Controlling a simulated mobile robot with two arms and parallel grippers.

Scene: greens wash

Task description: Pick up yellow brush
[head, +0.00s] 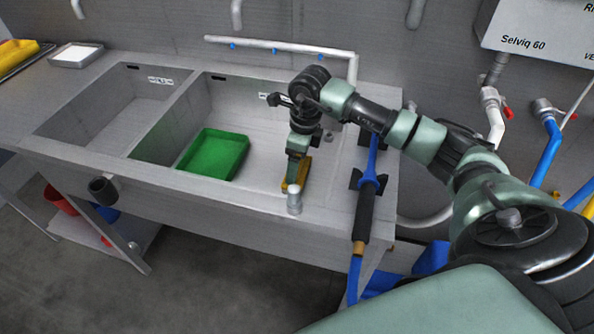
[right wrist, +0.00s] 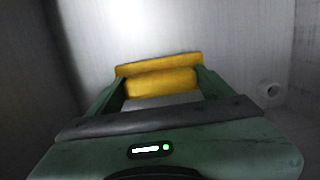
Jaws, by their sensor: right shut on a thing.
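The yellow brush (right wrist: 160,82) is between the two fingers of my right gripper (right wrist: 157,92) in the right wrist view, with its wider part beyond the fingertips. The gripper is shut on it. In the head view my right gripper (head: 296,172) reaches down at the right part of the sink, and part of the yellow brush (head: 304,172) shows beside it. The gripper hides the rest of the brush. I cannot tell whether the brush touches the sink. My left gripper is not in view.
A green tray (head: 214,154) sits in the right sink basin, left of my gripper. A metal post (head: 294,200) stands at the front rim, close to the gripper. A blue hose with a black handle (head: 364,210) hangs at the right. The left basin (head: 105,120) is empty.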

